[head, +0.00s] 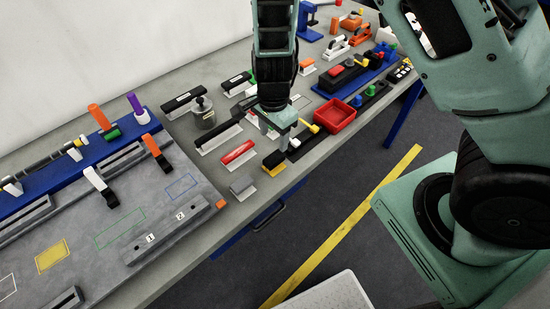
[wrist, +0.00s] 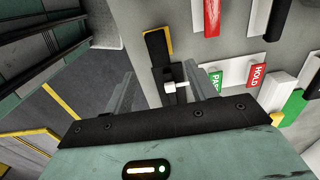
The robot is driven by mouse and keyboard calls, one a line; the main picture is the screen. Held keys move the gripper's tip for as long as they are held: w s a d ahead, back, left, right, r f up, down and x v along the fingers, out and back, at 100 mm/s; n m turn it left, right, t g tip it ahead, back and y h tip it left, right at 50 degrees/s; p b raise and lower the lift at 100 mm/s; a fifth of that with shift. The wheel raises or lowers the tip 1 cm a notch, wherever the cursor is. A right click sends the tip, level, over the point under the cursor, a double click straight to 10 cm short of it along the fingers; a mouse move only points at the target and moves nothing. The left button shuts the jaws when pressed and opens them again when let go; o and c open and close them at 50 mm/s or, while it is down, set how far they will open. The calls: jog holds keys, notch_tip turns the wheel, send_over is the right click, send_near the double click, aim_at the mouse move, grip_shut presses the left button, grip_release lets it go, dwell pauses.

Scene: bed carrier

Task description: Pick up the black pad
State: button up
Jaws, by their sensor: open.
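A small black pad with a yellow base (head: 273,160) lies near the front edge of the workbench. It also shows in the wrist view (wrist: 157,47), at the top centre beyond the fingertips. My gripper (head: 283,128) is above the bench, behind and slightly right of the pad in the head view. In the wrist view its two fingers (wrist: 163,88) are spread apart and hold nothing. A black strip with a white knob (wrist: 172,88) shows between and below them. The pad is apart from the fingers.
A red tray (head: 334,115) stands right of my gripper. A red-topped block (head: 238,152) and a grey block (head: 243,186) lie left of the pad. A grey fixture board (head: 190,210) fills the left. The bench's front edge is close to the pad.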

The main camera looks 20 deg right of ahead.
aim_at(274, 158)
notch_tip(274, 158, down, 8)
jog(key=shift+s+f+p, duration=0.1)
jog(key=shift+s+p, duration=0.05)
jog(key=shift+p, duration=0.45)
jog(key=shift+c, duration=0.3)
jog(key=c, duration=0.9)
